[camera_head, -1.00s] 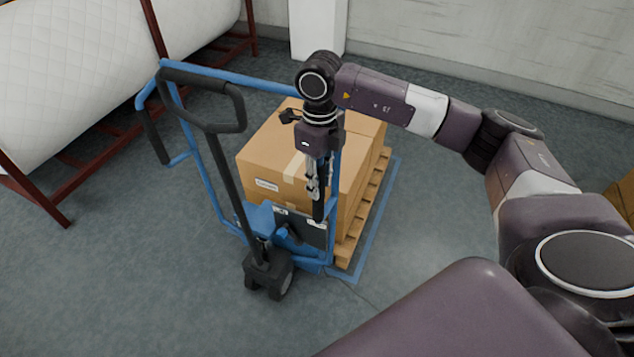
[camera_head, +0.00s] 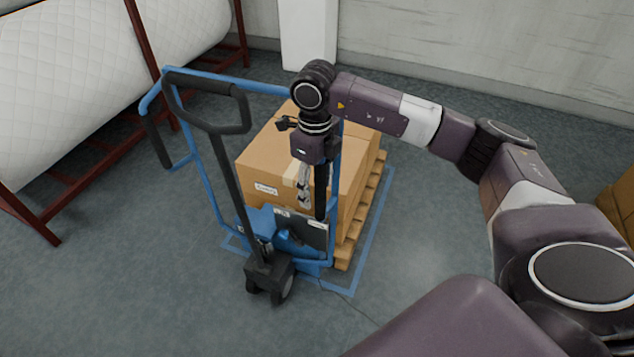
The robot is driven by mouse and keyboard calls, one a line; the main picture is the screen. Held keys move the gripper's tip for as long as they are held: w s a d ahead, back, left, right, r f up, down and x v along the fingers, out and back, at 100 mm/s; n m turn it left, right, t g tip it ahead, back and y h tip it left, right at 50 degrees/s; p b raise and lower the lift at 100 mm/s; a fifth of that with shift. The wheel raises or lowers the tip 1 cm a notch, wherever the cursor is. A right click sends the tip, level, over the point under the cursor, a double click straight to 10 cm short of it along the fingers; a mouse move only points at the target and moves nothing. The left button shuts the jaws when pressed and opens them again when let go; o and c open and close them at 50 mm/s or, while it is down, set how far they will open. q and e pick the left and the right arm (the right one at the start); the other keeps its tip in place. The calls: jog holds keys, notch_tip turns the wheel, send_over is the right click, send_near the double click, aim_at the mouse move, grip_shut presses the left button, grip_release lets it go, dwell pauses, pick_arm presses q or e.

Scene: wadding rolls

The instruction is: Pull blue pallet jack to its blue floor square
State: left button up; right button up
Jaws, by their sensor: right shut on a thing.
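The blue pallet jack (camera_head: 209,190) stands upright with its black looped handle (camera_head: 226,171) towards me. It carries cardboard boxes (camera_head: 262,164) on a wooden pallet (camera_head: 368,208). The blue floor square (camera_head: 372,228) is an outline on the floor. Its right side runs beside the pallet, and its near edge passes under the jack's front by the black wheels (camera_head: 268,280). The boxes hide its far part. My right gripper (camera_head: 305,194) points down and is shut on the black grip (camera_head: 321,190) at the right of the jack's blue frame. My left gripper is out of view.
A dark red rack with white wadding rolls (camera_head: 70,85) stands at the left. A white column (camera_head: 307,35) and a pale wall (camera_head: 480,50) are at the back. More boxes (camera_head: 618,205) show at the right edge. The floor in front of the jack is clear.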

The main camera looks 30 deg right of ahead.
jog(key=shift+s+a+f, duration=0.1)
jog(key=shift+s+a, duration=0.25)
jog(key=shift+s, duration=0.15)
jog(key=shift+w+d, duration=0.1)
notch_tip(320, 180, up, 12)
dwell(1.2)
